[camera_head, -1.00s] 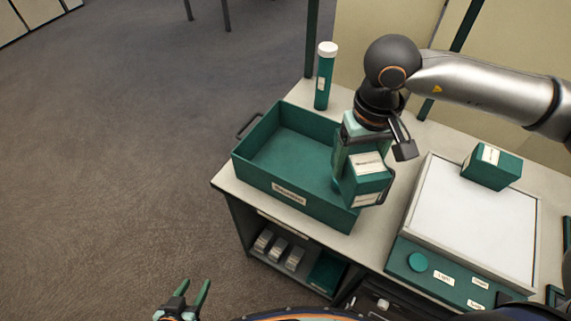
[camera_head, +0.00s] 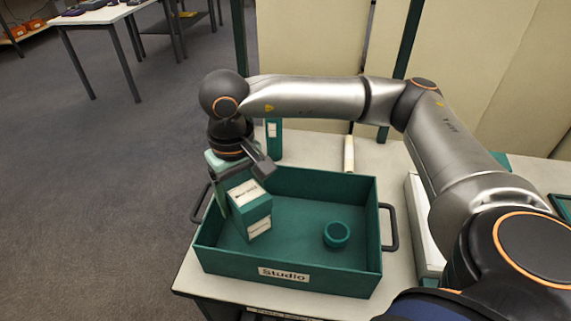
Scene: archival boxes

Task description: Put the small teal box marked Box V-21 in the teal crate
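A small teal box (camera_head: 250,212) with white labels is in my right gripper (camera_head: 240,192), whose arm comes in from the right. The label text is too small to read for sure. The gripper is shut on the box, which is slightly tilted over the left part of the teal crate (camera_head: 335,281). I cannot tell whether the box touches the crate floor. The crate has a "Studio" label on its front and dark handles at both ends. My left gripper is not in view.
A round teal object (camera_head: 336,235) lies inside the crate at the right. The crate floor between it and the box is bare. A teal cylinder (camera_head: 274,139) stands behind the crate, and a pale stick-like object (camera_head: 349,154) is on the worktop (camera_head: 312,152). A white-topped unit is at the right, partly hidden.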

